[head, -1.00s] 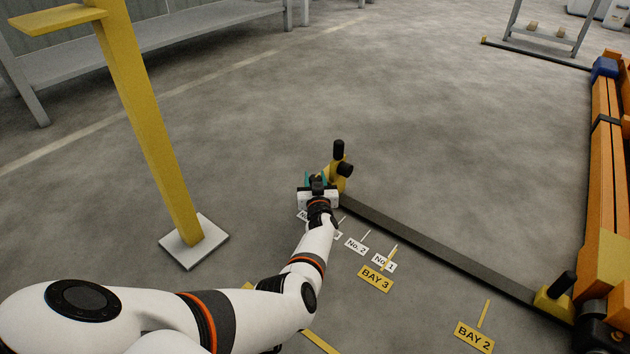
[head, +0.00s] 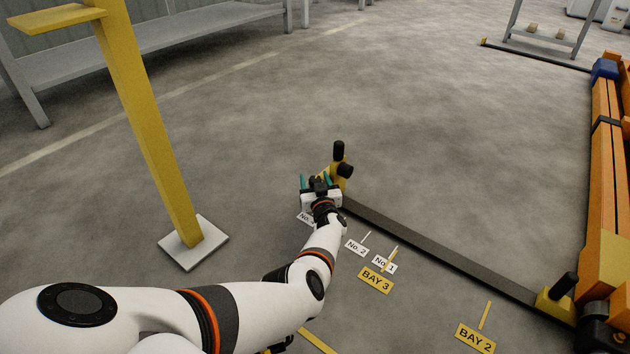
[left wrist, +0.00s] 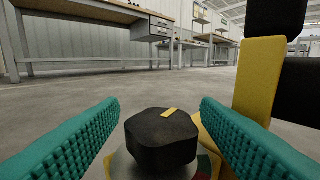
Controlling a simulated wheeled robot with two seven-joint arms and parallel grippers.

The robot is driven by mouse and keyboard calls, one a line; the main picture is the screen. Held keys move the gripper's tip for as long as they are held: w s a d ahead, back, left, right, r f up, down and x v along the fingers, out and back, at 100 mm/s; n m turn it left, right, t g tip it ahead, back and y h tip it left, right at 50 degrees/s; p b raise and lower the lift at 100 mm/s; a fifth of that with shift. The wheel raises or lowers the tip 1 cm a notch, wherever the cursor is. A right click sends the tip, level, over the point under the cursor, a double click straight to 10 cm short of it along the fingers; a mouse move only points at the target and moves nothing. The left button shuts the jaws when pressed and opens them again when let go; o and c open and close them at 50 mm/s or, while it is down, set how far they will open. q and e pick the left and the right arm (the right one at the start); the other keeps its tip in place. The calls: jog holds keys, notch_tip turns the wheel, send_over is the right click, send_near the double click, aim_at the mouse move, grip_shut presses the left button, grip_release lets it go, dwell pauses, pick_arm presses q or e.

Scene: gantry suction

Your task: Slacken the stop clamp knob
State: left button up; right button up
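The stop clamp knob (left wrist: 161,142) is black and lobed, with a yellow mark on top, low in the middle of the left wrist view. My left gripper (left wrist: 160,106) is open, with one teal finger on each side of the knob. A gap shows between each finger and the knob in that view. In the head view my left gripper (head: 316,182) is beside the yellow stop clamp (head: 342,170), at the far end of the dark rail. The clamp has black round parts on top. The knob is largely hidden there by the gripper. My right gripper is out of view.
The dark floor rail (head: 440,246) runs from the clamp to the orange gantry (head: 606,150) at right. Small number signs and the BAY 3 sign (head: 375,280) lie near my arm. A yellow post (head: 150,130) stands at left. The floor beyond the clamp is clear.

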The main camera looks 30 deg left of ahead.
pick_arm(q)
jog(key=shift+s+d+r+p, duration=0.15)
jog(key=shift+s+d+p, duration=0.2)
jog(key=shift+p, duration=0.25)
jog(key=p+v, duration=0.7)
jog(key=v, duration=0.4)
